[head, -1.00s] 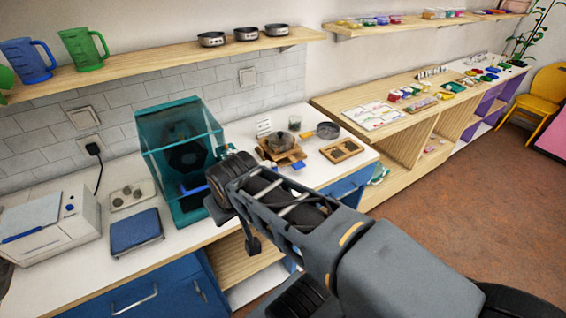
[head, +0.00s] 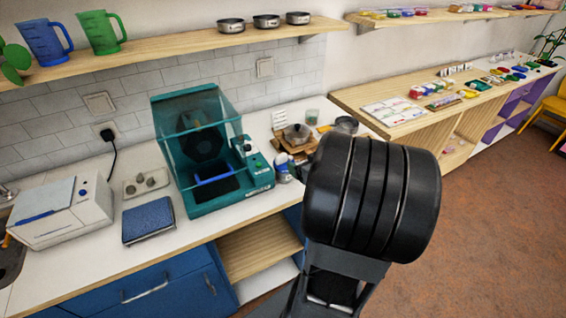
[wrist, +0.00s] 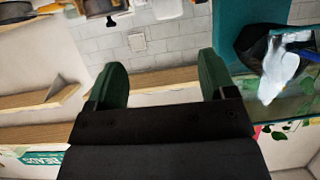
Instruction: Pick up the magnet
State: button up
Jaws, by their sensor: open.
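I cannot pick out a magnet in either view. In the wrist view my gripper (wrist: 160,82) has its two green fingertips apart, with nothing between them. Wall tiles show behind the gap.
A teal machine with a clear hood (head: 205,142) stands on the white counter (head: 96,252). Left of it are a blue flat pad (head: 149,220) and a white appliance (head: 62,212). A small pot (head: 297,134) is to its right. A shelf (head: 165,50) runs above.

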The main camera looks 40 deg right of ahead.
aim_at(286, 156)
jog(key=p+x, duration=0.3)
jog(key=x, duration=0.4)
jog(key=shift+f, duration=0.15)
jog(key=shift+f+p+x, duration=0.2)
jog(key=shift+p+x, duration=0.65)
jog(key=shift+x, duration=2.25)
jog(key=shift+s+a, duration=0.1)
jog(key=shift+a, duration=0.05)
